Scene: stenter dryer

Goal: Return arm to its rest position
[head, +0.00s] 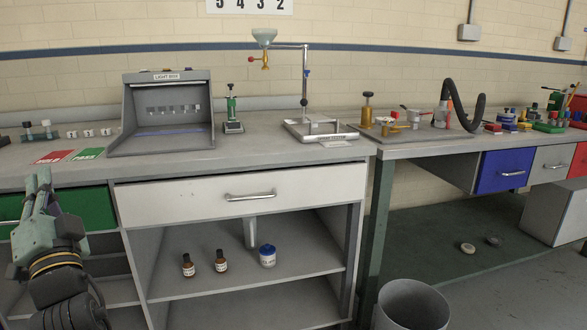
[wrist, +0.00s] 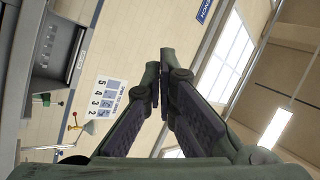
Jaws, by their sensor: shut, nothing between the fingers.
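My gripper (head: 41,183) is at the lower left of the head view, in front of the green drawer (head: 92,208) of the bench, and points upward. Its fingers are together with nothing between them. In the wrist view my gripper (wrist: 163,60) also shows shut and empty, with the wall, windows and ceiling behind it. My arm's lower part runs down out of the head view at the bottom left corner.
The workbench (head: 250,152) carries a light box (head: 168,112) and a spray stand (head: 305,85). Bottles (head: 221,261) stand on the shelf below the white drawer (head: 245,193). A grey bin (head: 411,305) stands on the floor.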

